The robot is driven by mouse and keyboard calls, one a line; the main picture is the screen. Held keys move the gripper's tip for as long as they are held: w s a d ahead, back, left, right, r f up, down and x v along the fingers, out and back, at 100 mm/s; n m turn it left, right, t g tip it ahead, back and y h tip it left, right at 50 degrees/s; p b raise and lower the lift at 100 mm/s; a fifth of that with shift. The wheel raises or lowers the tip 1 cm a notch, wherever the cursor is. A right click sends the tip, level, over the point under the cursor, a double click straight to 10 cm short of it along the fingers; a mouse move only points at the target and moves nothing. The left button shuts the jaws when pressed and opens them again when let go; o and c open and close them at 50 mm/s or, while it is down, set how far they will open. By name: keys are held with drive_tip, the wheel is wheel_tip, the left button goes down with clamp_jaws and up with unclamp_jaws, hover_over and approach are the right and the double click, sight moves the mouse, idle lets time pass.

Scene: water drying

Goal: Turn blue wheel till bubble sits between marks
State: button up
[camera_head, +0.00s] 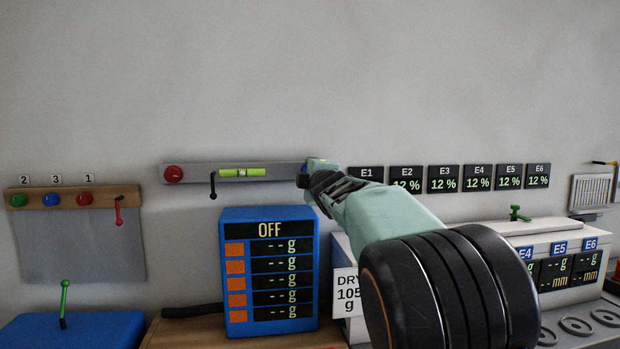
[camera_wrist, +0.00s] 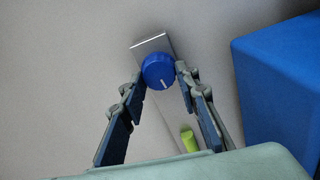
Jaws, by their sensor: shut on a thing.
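A grey bar (camera_head: 200,172) on the wall carries a yellow-green level vial (camera_head: 242,172). The vial has dark marks, but the bubble's place between them is too small to tell. The blue wheel (camera_head: 303,181) is at the bar's right end, mostly hidden by my gripper (camera_head: 316,182) in the head view. In the wrist view the blue wheel (camera_wrist: 158,71) shows a white line pointing down and slightly right. My gripper's fingers (camera_wrist: 158,78) are shut on the wheel, one at each side. Part of the vial (camera_wrist: 189,139) shows below it.
A red knob (camera_head: 173,174) is at the bar's left end, with a black lever (camera_head: 212,186) hanging nearby. A blue display box reading OFF (camera_head: 269,228) stands below the bar. Several dark percent panels (camera_head: 442,179) hang to the right. The wall above is clear.

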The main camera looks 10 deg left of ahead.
idle(0.4)
drive_tip(key=o, duration=1.2)
drive_tip(key=shift+c, duration=0.2)
drive_tip(key=shift+s, duration=0.1)
drive_tip(key=v, duration=1.2)
drive_tip(key=shift+d, duration=0.1)
